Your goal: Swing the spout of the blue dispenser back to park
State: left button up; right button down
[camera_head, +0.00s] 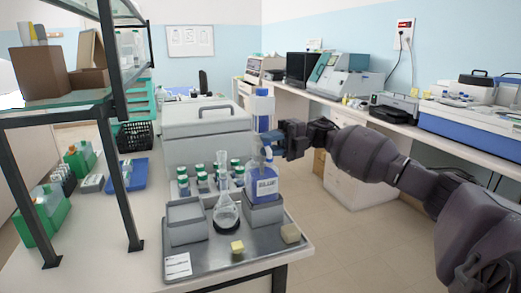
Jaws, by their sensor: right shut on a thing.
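The blue dispenser is a bottle of blue liquid (264,188) with a white label, standing upright in a grey holder on the metal tray (215,258). Its tall blue and white top (263,104) rises above it. My right gripper (271,147) comes in from the right and is shut at the dispenser's neck, at the height of the spout. The gripper hides much of this part, so the spout's exact direction is hard to tell. A clear flask (226,212) stands just left of the bottle. My left gripper is not in view.
An empty grey holder (187,232), a yellow block (237,247) and a beige block (290,233) are on the tray. Several small capped bottles (202,182) stand behind, before a large grey box (207,135). A shelf frame (122,185) stands at left.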

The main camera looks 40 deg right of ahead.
pick_arm(q)
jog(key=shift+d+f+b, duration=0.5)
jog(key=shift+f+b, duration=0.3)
jog(key=shift+b, duration=0.15)
pick_arm(e)
jog(key=shift+s+d+n+g, duration=0.15)
jog(key=shift+d+n+g, duration=0.35)
jog(key=shift+g, duration=0.45)
jog(key=shift+s+d+n+g, duration=0.15)
jog(key=shift+d+n+g, duration=0.1)
jog(key=shift+n+g, duration=0.6)
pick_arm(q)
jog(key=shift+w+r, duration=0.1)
pick_arm(e)
jog(key=c, duration=0.9)
grip_release()
